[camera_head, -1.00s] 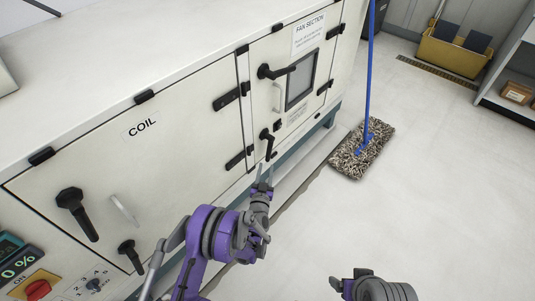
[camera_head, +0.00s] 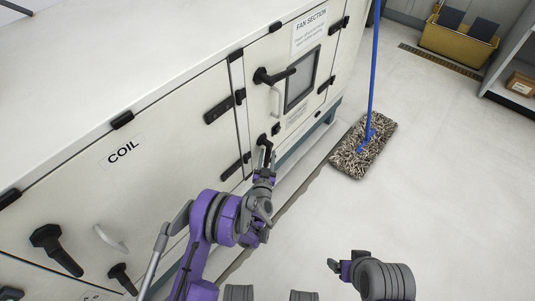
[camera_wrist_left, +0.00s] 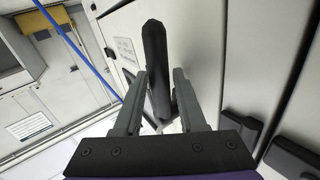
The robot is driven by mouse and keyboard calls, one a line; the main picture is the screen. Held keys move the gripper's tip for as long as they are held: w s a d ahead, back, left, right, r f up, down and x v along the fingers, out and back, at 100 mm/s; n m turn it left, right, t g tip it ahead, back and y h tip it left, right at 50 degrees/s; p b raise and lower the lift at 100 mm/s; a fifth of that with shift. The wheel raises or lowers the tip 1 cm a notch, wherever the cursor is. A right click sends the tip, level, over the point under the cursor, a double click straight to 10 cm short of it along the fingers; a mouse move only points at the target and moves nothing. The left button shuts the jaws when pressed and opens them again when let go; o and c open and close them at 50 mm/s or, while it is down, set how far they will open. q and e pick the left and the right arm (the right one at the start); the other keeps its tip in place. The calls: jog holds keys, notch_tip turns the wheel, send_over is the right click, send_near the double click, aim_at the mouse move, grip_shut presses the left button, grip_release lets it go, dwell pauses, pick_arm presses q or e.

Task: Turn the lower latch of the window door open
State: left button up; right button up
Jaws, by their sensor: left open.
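The window door (camera_head: 286,118) is the cabinet's fan section panel with a dark-framed window. Its lower latch (camera_head: 263,141) is a black handle, pivot at the top, hanging roughly downward. My left gripper (camera_head: 266,168) is at the handle's lower end and hides part of it. In the left wrist view, the black handle (camera_wrist_left: 155,65) stands between the two open fingers of my left gripper (camera_wrist_left: 160,90), with a visible gap on at least one side. My right gripper (camera_head: 347,264) is low in the head view, away from the cabinet; its opening is unclear.
The upper latch (camera_head: 274,76) and a pale pull handle (camera_head: 275,101) are above on the same door. The coil door (camera_head: 140,185) is to the left. A mop (camera_head: 362,148) stands on the floor to the right. Open floor lies in front.

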pick_arm(q)
grip_shut()
dwell(1.4)
